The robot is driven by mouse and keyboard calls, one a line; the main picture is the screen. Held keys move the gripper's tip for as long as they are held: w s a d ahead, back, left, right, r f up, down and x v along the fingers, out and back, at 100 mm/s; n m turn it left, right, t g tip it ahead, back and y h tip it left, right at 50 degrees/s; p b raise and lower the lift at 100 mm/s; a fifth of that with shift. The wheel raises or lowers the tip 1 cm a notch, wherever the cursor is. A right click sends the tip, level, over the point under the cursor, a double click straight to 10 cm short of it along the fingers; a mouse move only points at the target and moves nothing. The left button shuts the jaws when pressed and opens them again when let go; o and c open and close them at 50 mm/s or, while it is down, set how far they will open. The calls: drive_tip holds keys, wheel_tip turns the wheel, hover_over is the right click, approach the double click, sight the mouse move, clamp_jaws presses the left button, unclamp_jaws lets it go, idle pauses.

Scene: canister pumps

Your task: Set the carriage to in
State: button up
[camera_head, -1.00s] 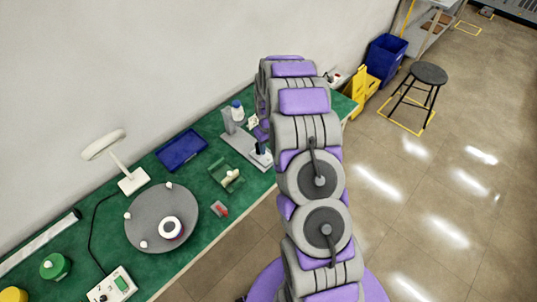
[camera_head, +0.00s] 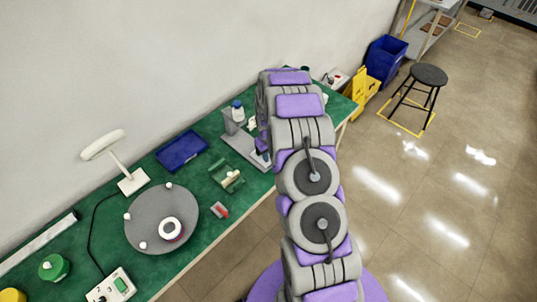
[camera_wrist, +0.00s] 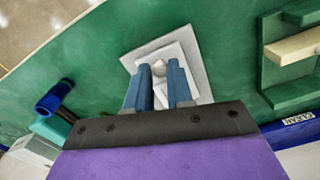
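My gripper (camera_wrist: 158,67) points down at a pale stepped block (camera_wrist: 185,52) on a light grey square plate (camera_wrist: 203,80). Its two blue fingers stand apart, one on each side of a small pale knob (camera_wrist: 158,69) on the block. I cannot tell whether the fingers touch the knob. In the head view my arm hides most of the gripper, beside a grey stand (camera_head: 234,124) on the green bench. No part is clearly marked as the carriage, so I cannot tell which piece it is or its position.
A green fixture (camera_wrist: 275,98) with a cream bar (camera_wrist: 295,47) lies at the right in the wrist view. A blue cylindrical part (camera_wrist: 50,102) is at the left. In the head view, a blue tray (camera_head: 181,151) and a grey turntable (camera_head: 148,208) sit farther left on the bench.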

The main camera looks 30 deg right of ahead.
clamp_jaws()
drive_tip(key=shift+w+a+p, duration=0.15)
drive_tip(key=shift+w+a, duration=0.3)
drive_tip(key=shift+w, duration=0.75)
drive_tip(key=shift+w+a+p, duration=0.15)
drive_tip(key=shift+w+a, duration=0.25)
drive_tip(key=shift+w, duration=0.75)
drive_tip(key=shift+w+a+p, duration=0.15)
drive_tip(key=shift+w+a, duration=0.3)
drive_tip(key=shift+w, duration=0.75)
drive_tip(key=o, duration=0.5)
unclamp_jaws()
drive_tip(key=shift+r, duration=0.1)
wheel_tip(320, 180, up, 17)
drive_tip(key=shift+r+p, duration=0.1)
drive_tip(key=shift+p, duration=0.7)
